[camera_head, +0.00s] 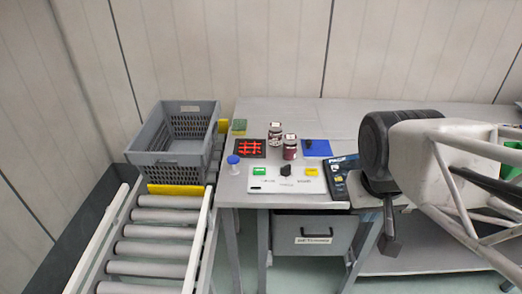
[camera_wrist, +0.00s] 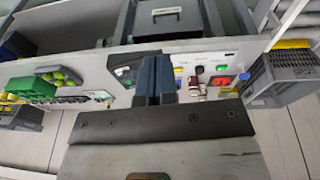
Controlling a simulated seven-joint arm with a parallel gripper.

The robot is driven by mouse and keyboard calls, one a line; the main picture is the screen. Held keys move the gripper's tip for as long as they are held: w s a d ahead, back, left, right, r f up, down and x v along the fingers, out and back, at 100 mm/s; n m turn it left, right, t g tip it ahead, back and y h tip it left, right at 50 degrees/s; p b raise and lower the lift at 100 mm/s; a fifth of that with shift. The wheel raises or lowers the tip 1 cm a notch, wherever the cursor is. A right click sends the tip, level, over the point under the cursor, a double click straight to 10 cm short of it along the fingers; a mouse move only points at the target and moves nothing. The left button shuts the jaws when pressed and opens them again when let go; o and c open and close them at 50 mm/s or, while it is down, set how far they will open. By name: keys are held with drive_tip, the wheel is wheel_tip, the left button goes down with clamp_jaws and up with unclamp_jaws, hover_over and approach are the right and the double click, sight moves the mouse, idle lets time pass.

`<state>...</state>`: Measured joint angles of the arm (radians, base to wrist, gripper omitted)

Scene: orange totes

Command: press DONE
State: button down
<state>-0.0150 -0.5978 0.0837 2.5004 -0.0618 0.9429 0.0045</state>
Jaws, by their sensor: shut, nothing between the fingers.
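A white button panel (camera_head: 288,186) lies near the front edge of the bench. It carries a green button (camera_head: 260,171), a black raised piece (camera_head: 286,170) and a yellow button (camera_head: 311,171). Small labels sit below them, too small to read surely. My gripper (camera_head: 391,243) hangs to the right of the panel, apart from it, at the bench's front edge. In the wrist view its dark fingers (camera_wrist: 155,78) are together with nothing between them. They hide part of the bench there.
A grey crate (camera_head: 157,158) stands on the roller conveyor (camera_head: 153,232) at left. Two jars (camera_head: 290,147), a blue-capped bottle (camera_head: 233,163), a red-and-black item (camera_head: 250,148), a blue mat (camera_head: 317,149) and a dark packet (camera_head: 339,178) surround the panel. A grey drawer (camera_head: 312,255) hangs below.

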drive_tip(key=w+a+n+h, duration=0.2)
drive_tip(key=w+n, duration=0.2)
drive_tip(key=w, duration=0.8)
drive_tip(key=n+t+h, duration=0.3)
drive_tip(key=n+h, duration=0.2)
drive_tip(key=n, duration=0.7)
hover_over(260, 171)
wheel_tip(260, 171, down, 13)
drive_tip(key=shift+r, duration=0.2)
drive_tip(key=shift+w+f, duration=0.1)
drive_tip(key=shift+f, duration=0.05)
drive_tip(key=shift+f, duration=4.2)
